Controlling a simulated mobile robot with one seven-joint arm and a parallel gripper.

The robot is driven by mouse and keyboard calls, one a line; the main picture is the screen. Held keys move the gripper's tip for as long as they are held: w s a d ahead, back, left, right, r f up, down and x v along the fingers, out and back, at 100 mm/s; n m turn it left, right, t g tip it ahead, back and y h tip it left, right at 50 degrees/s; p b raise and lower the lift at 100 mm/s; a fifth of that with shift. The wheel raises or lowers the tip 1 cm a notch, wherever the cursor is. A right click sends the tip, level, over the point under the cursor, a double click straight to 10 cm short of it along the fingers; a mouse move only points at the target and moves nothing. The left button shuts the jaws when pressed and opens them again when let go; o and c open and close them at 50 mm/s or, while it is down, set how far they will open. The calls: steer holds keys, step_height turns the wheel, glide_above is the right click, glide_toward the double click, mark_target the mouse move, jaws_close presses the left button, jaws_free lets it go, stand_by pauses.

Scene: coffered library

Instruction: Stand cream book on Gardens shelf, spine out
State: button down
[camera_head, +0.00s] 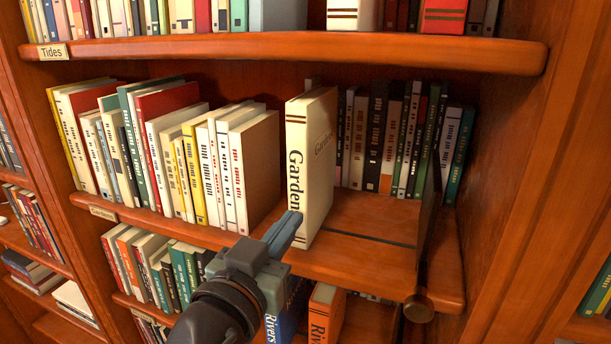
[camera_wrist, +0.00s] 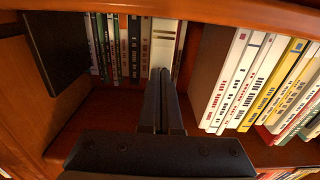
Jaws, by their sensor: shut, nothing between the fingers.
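The cream book (camera_head: 312,160) stands upright on the middle shelf (camera_head: 360,255), its spine lettered "Gardens" facing out. It also shows in the wrist view (camera_wrist: 165,45), beyond my fingertips. The shelf's small label (camera_head: 103,213) sits at its left front edge, and its text is hard to read. My gripper (camera_head: 290,225) is shut and empty, with its fingertips in front of the lower spine. The gripper also shows in the wrist view (camera_wrist: 160,75). Whether the fingertips touch the spine is unclear.
A row of light books (camera_head: 225,165) stands left of the cream book, with a narrow gap. Darker books (camera_head: 390,140) stand deeper at right. A dark bookend (camera_head: 430,215) with a brass knob (camera_head: 418,307) stands at the right end. Bare shelf lies between it and the cream book.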

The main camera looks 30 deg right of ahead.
steer(key=shift+b+v, duration=0.6)
steer(key=shift+v, duration=2.15)
steer(key=b+v, duration=0.5)
steer(key=v, duration=0.7)
steer(key=w+a+r+n+t+y, duration=0.4)
steer(key=w+r+n+t+y, duration=0.25)
steer(key=r+t, duration=0.3)
steer(key=s+a+r+n+t+y, duration=0.1)
steer(key=s+r+n+t+y, duration=0.3)
steer(key=r+t+y, duration=0.3)
step_height(320, 180, up, 5)
steer(key=shift+s+a+f+y, duration=0.2)
steer(key=shift+s+a+y, duration=0.2)
steer(key=shift+s, duration=0.3)
